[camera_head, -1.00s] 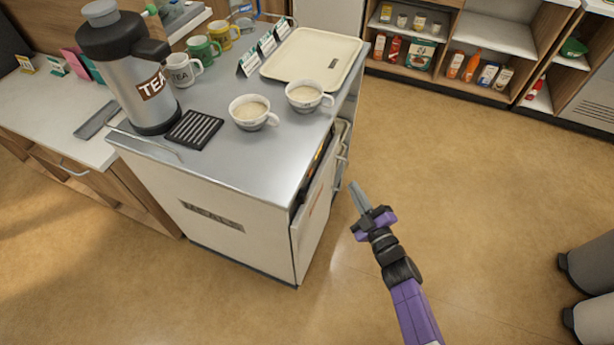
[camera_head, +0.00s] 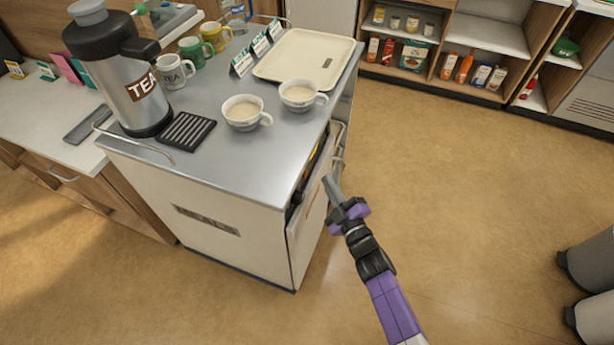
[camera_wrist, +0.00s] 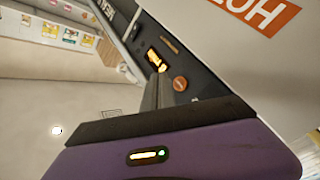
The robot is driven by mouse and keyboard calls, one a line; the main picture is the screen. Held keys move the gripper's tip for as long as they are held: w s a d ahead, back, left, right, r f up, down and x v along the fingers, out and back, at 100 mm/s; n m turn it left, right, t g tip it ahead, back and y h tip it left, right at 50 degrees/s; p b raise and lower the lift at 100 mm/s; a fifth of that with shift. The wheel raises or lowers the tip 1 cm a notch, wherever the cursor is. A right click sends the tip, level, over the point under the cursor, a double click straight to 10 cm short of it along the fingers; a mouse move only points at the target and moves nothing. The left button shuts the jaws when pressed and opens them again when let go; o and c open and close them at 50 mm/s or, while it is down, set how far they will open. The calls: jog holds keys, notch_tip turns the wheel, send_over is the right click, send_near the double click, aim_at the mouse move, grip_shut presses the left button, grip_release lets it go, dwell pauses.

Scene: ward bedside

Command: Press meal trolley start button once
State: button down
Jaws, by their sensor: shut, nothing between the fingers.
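The meal trolley (camera_head: 250,248) has a steel top and white sides. On its right side a dark control panel (camera_wrist: 196,72) carries a small lit orange display (camera_wrist: 156,60) and a round orange button (camera_wrist: 180,84), both seen in the wrist view. In the head view this panel (camera_head: 303,192) is seen edge-on and the button cannot be made out. My gripper (camera_head: 327,182) is shut and empty, close to the panel side. In the wrist view its fingertips (camera_wrist: 157,78) appear just left of the orange button; I cannot tell whether they touch the panel.
Two filled cups (camera_head: 243,112), a cream tray (camera_head: 308,58), a tea flask (camera_head: 135,85) and mugs stand on the trolley top. A white panel marked HOT (camera_wrist: 225,45) lies beside the controls. Open floor (camera_head: 440,190) lies to the right; grey legs (camera_head: 590,270) stand at the far right.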

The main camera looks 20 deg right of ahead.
aim_at(305, 174)
jog(key=shift+w+a+b, duration=0.6)
jog(key=shift+w+a, duration=0.2)
jog(key=shift+a, duration=0.25)
dwell(1.4)
jog(key=shift+w+a+b, duration=0.25)
jog(key=shift+a+b, duration=0.1)
jog(key=shift+b, duration=0.05)
jog(key=shift+w+a+b, duration=0.25)
jog(key=shift+a+b, duration=0.05)
jog(key=shift+b, duration=0.15)
dwell(0.5)
jog(key=shift+r, duration=0.1)
jog(key=shift+s+d+p, duration=0.55)
jog(key=shift+d+p, duration=0.05)
jog(key=shift+d, duration=0.05)
